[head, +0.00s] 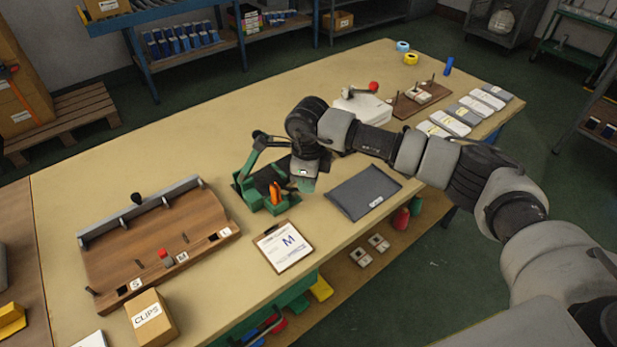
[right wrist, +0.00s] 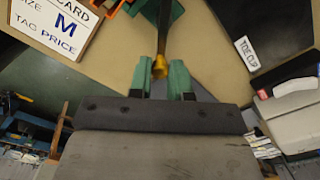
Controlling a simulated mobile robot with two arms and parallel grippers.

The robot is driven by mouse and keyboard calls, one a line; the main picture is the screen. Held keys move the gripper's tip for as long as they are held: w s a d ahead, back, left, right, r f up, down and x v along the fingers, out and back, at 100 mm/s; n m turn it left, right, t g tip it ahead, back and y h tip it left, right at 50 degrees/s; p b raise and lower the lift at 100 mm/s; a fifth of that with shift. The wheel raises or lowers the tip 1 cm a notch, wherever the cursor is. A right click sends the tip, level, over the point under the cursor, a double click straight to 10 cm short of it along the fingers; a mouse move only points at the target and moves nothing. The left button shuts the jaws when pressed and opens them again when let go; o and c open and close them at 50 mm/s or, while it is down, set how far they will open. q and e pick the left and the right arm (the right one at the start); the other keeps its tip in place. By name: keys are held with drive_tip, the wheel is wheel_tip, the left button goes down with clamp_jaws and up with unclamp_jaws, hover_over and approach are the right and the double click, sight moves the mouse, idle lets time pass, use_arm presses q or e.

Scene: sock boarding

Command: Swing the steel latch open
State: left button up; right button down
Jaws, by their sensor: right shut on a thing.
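A green hand press (head: 262,190) with a raised lever and an orange part stands mid-table. My right gripper (head: 308,184) is just right of it, pointing down. In the right wrist view its green fingers (right wrist: 160,82) are close around a thin dark rod with a brass-coloured end (right wrist: 160,66). The rod runs up toward the green and orange press parts. I cannot tell for sure whether this rod is the steel latch; my wrist hides that side of the press in the head view. My left gripper is not in view.
A clipboard card marked M (head: 284,246) lies in front of the press, and a dark grey pad (head: 363,192) lies to its right. A wooden board with a steel rail (head: 140,213) is at left. A white device (head: 362,108) stands behind. The table's back left is clear.

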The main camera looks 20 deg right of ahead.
drive_tip(key=shift+s+a+m, duration=0.15)
drive_tip(key=shift+s+m, duration=0.05)
drive_tip(key=shift+m, duration=0.7)
drive_tip(key=c, duration=1.1)
unclamp_jaws()
drive_tip(key=shift+o, duration=0.2)
wheel_tip(320, 180, up, 11)
drive_tip(key=b, duration=0.1)
drive_tip(key=shift+a+f, duration=0.15)
